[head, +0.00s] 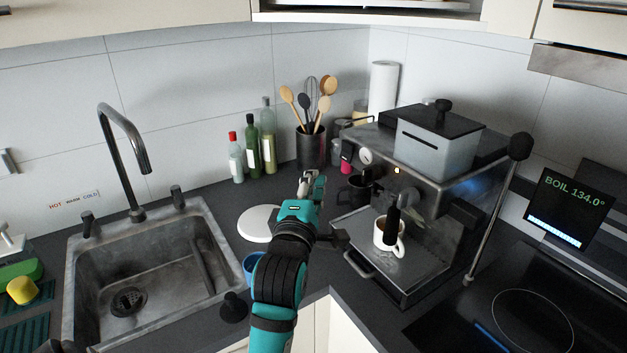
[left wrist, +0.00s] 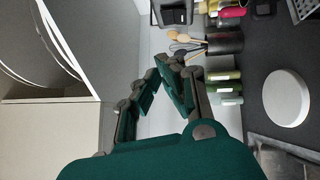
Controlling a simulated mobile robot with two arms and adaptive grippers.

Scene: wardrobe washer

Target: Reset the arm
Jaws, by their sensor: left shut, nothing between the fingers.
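My left arm, teal and black, reaches up from the bottom middle of the head view. My left gripper (head: 312,178) is over the counter, between the round white disc and the coffee machine, in front of the utensil pot. In the left wrist view its two fingers (left wrist: 170,72) come together at the tips with nothing between them. It is shut and empty. My right gripper does not show in either view.
A coffee machine (head: 440,190) with a white cup (head: 388,236) on its tray stands close on the right. A white disc (head: 260,223), bottles (head: 253,148) and a utensil pot (head: 311,148) are nearby. A sink (head: 160,280) lies left, a hob (head: 520,310) right.

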